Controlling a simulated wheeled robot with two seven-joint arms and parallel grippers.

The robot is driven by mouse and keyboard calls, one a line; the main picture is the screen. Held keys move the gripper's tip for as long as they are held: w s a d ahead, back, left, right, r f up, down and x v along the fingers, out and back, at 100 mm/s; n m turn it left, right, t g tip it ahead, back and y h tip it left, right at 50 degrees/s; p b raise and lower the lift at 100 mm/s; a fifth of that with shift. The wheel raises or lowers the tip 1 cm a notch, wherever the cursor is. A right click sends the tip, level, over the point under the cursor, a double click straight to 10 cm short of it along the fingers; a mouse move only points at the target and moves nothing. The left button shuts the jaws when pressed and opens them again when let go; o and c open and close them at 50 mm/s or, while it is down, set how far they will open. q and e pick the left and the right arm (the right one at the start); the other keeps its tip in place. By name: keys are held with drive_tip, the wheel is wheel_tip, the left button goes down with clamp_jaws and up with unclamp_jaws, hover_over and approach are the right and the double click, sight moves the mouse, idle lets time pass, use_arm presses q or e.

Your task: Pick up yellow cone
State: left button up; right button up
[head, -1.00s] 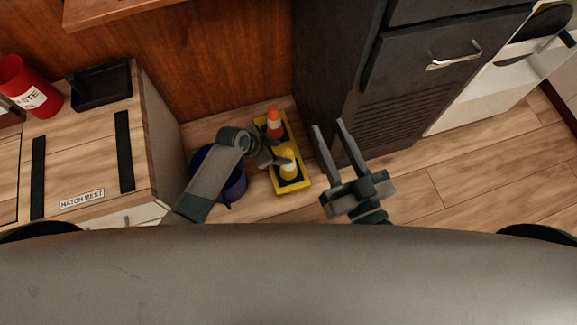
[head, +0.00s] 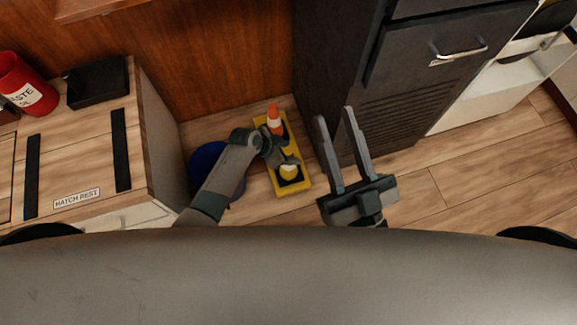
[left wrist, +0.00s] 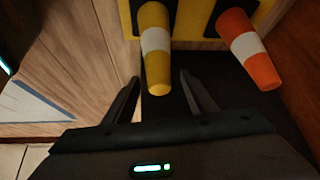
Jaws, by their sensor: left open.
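The yellow cone (head: 289,171) with a white band stands on a yellow tray (head: 306,186) with dark pads, partly covered by my left gripper in the head view. In the left wrist view the yellow cone (left wrist: 155,50) points its tip toward the gap between the fingers of my left gripper (left wrist: 157,80). That gripper (head: 287,163) is open, with the cone's tip near the fingertips and no grip on it. An orange cone (head: 274,117) with a white band stands at the tray's far end and also shows in the left wrist view (left wrist: 248,50). My right gripper (head: 334,112) is open and empty.
A blue bin (head: 212,165) stands left of the tray, partly behind my left arm. A dark cabinet (head: 400,95) rises to the right. Floor at right is clear.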

idle(0.5)
use_arm(q)
clamp_jaws()
drive_tip(key=shift+r, duration=0.1)
